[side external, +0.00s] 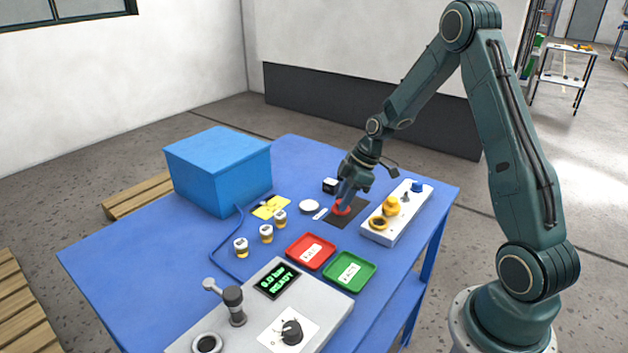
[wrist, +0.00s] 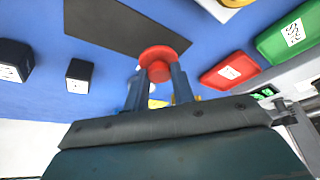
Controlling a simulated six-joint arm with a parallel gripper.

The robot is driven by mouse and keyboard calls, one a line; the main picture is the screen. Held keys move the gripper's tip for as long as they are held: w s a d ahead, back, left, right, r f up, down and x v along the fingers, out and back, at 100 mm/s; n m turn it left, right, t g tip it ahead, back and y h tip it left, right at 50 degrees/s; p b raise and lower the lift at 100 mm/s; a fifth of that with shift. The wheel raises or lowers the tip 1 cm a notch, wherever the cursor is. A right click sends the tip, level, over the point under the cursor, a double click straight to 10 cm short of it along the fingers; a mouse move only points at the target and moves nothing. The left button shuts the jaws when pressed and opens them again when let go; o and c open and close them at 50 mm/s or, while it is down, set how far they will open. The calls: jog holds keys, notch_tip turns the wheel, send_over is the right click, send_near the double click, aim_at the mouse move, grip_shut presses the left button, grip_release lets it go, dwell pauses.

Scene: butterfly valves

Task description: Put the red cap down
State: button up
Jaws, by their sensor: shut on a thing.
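The red cap (wrist: 163,54) is a round red disc with a smaller hub, seen between the fingertips of my gripper (wrist: 158,85) in the wrist view. My gripper is shut on it. In the side external view the red cap (side external: 342,208) shows under my gripper (side external: 347,195), low over the dark mat (side external: 345,222). I cannot tell whether the cap touches the mat. The mat (wrist: 110,22) is a plain dark rectangle in the wrist view, beyond the cap.
A white block (side external: 411,212) with yellow and blue parts stands right of the mat. A red tray (side external: 297,262), a green tray (side external: 365,274) and several small jars lie nearer. A blue box (side external: 222,165) stands at the back left. A small black block (side external: 329,186) is behind my gripper.

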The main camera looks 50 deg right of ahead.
jog(key=shift+f, duration=1.05)
jog(key=shift+f, duration=0.15)
jog(key=o, duration=1)
jog(key=shift+c, duration=0.2)
jog(key=v, duration=1.2)
jog(key=shift+r, duration=0.2)
jog(key=shift+a, duration=0.1)
